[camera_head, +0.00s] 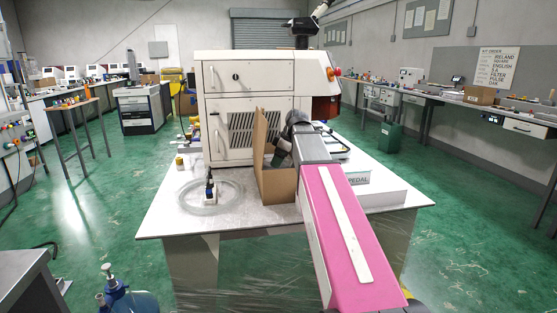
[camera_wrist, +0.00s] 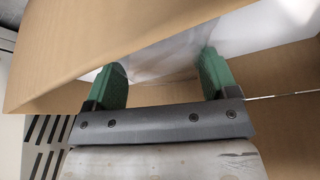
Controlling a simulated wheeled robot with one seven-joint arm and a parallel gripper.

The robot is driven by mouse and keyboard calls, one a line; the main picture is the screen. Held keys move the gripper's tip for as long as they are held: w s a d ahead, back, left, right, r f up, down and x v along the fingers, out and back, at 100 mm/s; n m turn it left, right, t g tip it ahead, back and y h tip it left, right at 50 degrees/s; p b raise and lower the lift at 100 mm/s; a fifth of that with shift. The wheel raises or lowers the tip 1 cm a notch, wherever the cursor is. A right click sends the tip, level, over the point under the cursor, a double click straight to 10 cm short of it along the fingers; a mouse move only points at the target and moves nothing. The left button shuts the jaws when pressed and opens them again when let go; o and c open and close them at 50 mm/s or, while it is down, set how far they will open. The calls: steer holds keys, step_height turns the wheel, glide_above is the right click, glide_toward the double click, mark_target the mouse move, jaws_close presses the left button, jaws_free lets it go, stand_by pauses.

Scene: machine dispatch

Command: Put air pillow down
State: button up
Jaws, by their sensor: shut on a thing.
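The air pillow (camera_wrist: 165,52) is a clear, greyish film between the green fingers of my gripper (camera_wrist: 162,66) in the wrist view. My gripper is shut on it. The fingers are inside the mouth of an open cardboard box (camera_head: 277,184), whose brown wall (camera_wrist: 90,40) fills the upper left of the wrist view. In the head view my gripper (camera_head: 281,158) is at the box, partly hidden by my pink and grey arm. I cannot make out the pillow there, nor tell whether it touches the box floor.
The box stands on a white table (camera_head: 230,215) in front of a large white machine (camera_head: 245,95). A clear ring-shaped coil (camera_head: 190,204) lies on the left of the table.

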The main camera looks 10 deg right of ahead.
steer(key=shift+f, duration=0.1)
steer(key=o, duration=0.8)
steer(key=v, duration=1.2)
